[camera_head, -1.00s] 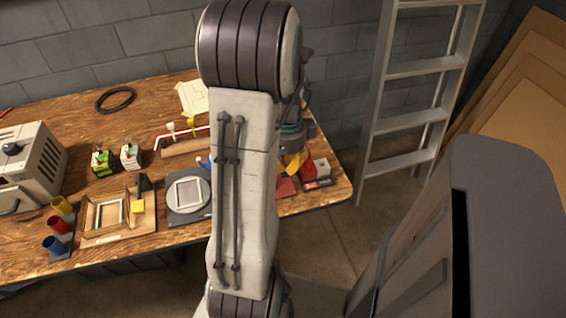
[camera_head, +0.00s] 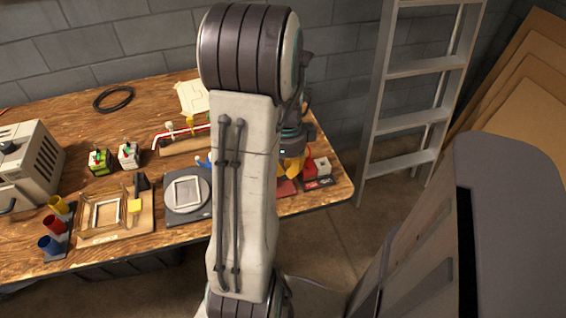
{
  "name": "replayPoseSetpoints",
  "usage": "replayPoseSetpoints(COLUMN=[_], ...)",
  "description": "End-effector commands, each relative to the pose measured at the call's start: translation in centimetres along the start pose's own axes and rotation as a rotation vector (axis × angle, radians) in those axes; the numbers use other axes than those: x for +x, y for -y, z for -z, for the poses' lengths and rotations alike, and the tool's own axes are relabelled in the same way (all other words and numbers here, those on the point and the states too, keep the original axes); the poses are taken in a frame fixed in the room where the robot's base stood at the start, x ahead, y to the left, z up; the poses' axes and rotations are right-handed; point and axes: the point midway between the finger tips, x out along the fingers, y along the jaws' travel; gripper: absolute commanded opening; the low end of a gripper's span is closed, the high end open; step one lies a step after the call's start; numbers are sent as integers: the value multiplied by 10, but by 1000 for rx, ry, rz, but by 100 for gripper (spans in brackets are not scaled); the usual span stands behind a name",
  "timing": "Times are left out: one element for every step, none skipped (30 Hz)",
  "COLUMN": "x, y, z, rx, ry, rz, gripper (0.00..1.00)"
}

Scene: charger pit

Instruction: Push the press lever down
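My arm hangs down through the middle of the view and covers part of the workbench. My gripper (camera_head: 293,169), with yellow fingers, is low over the right end of the bench, partly behind my arm. Whether its fingers are apart or together is hidden. A small red device (camera_head: 309,169) stands just right of the fingers, and it may be the press. I cannot make out its lever, nor whether the gripper touches it. A flat red piece (camera_head: 286,188) lies below the fingers.
The wooden bench (camera_head: 70,120) holds a grey device with a pale frame (camera_head: 187,191), a wooden fixture (camera_head: 118,222), coloured cups (camera_head: 55,224), two small boxes (camera_head: 99,162), a grey machine (camera_head: 28,160) and a black cable ring (camera_head: 114,99). A ladder (camera_head: 412,120) stands right of the bench.

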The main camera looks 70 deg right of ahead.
Motion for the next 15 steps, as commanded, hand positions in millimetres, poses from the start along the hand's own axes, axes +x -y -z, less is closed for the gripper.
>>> replayPoseSetpoints(x=[3,3,4,5,6,7,7,8,9,10,10,11,11,12,12], y=[0,0,0,0,0,0,-1,-1,-1,-1,-1,-1,-1,-1,-1], z=[0,0,0,0,0,0,0,0,0,0,0,0,0,0,0], rx=[0,0,0,0,0,0,0,0,0,0,0,0,0,0,0], ry=[0,0,0,0,0,0,0,0,0,0,0,0,0,0,0], rz=[-2,-2,-2,-2,-2,-2,-2,-2,-2,-2,-2,-2,-3,-3,-3], gripper=[0,0,0,0,0,0,0,0,0,0,0,0,0,0,0])
